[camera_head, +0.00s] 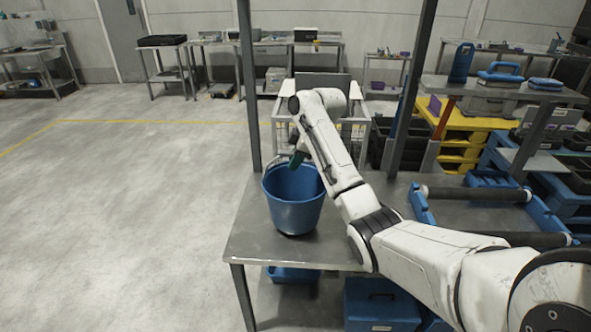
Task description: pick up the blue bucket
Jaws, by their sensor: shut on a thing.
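The blue bucket (293,208) is at the left end of a grey metal table (262,249), upright or nearly so. Whether its base touches the table is hard to tell. My white arm reaches in from the lower right, and my gripper (296,161) is at the bucket's far upper rim. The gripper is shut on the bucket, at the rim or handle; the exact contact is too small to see. The arm hides part of the bucket's right rim.
Dark upright posts (248,90) rise at the table's back. A blue roller frame (480,195) lies on the table's right side. Blue boxes (381,306) sit beneath. A white wire cart (284,112) stands behind. The floor (120,210) at left is clear.

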